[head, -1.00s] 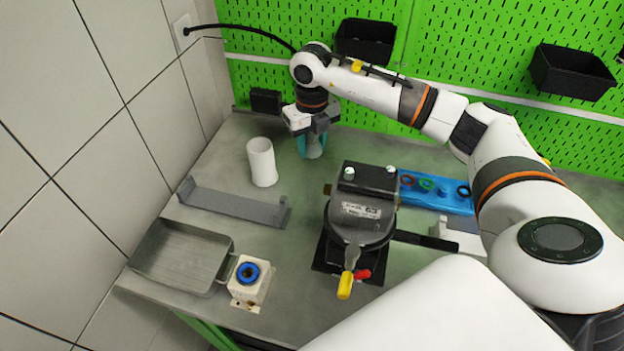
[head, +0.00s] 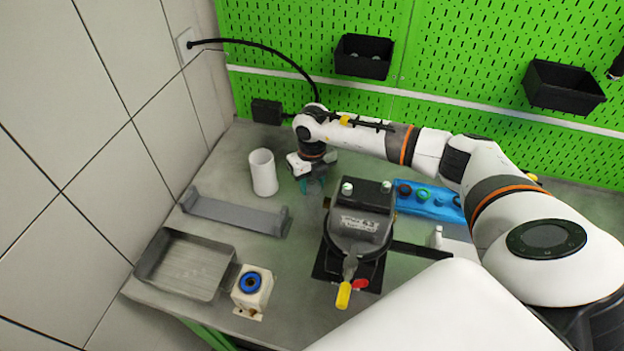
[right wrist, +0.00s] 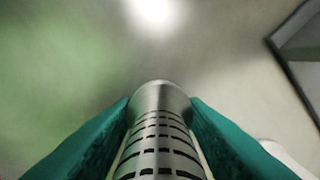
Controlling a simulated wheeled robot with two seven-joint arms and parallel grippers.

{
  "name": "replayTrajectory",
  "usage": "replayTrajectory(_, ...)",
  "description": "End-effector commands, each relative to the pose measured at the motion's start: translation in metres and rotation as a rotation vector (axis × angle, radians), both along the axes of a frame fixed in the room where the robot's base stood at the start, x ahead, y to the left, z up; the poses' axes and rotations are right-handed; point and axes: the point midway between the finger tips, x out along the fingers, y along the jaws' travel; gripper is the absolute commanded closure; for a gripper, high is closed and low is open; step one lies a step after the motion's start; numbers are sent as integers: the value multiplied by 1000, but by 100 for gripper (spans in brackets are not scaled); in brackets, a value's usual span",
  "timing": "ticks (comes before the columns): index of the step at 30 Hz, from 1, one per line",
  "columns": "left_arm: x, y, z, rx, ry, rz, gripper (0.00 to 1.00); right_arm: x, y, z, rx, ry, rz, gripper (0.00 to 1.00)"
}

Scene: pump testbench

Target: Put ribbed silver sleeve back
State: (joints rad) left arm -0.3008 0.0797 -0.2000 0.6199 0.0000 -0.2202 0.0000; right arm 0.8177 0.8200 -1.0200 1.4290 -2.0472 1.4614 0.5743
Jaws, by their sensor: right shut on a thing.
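The ribbed silver sleeve (right wrist: 158,128) is metallic with rows of dark slots and shows in the right wrist view. My right gripper (right wrist: 160,110) is shut on it, with a teal finger on each side. In the head view my right gripper (head: 314,186) points down over the bench, just behind and left of the black pump unit (head: 358,222). The sleeve cannot be made out clearly there, and I cannot tell its height above the bench. My left gripper is not in view.
A white cup (head: 263,173) stands left of my right gripper. A grey bracket (head: 232,215), a metal tray (head: 150,254) and a pale block with a blue ring (head: 251,285) lie to the front left. A blue holder (head: 428,205) with rings lies right of the pump.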

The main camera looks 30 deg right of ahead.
Motion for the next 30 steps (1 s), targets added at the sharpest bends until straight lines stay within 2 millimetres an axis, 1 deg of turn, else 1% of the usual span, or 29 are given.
replayTrajectory(3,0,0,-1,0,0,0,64,0,0,0,0,-1,0,95)
replayTrajectory(14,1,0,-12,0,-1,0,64,0,0,-13,0,0,0,95)
replayTrajectory(17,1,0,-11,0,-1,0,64,0,0,-13,0,1,0,95)
replayTrajectory(18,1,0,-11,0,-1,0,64,-1,0,-13,0,3,0,59)
replayTrajectory(20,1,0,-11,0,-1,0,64,-1,1,-14,0,4,0,49)
replayTrajectory(21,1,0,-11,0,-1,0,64,-2,1,-14,1,5,1,43)
replayTrajectory(22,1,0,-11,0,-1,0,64,-2,1,-15,1,6,1,39)
replayTrajectory(30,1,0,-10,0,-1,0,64,-3,4,-16,6,10,6,39)
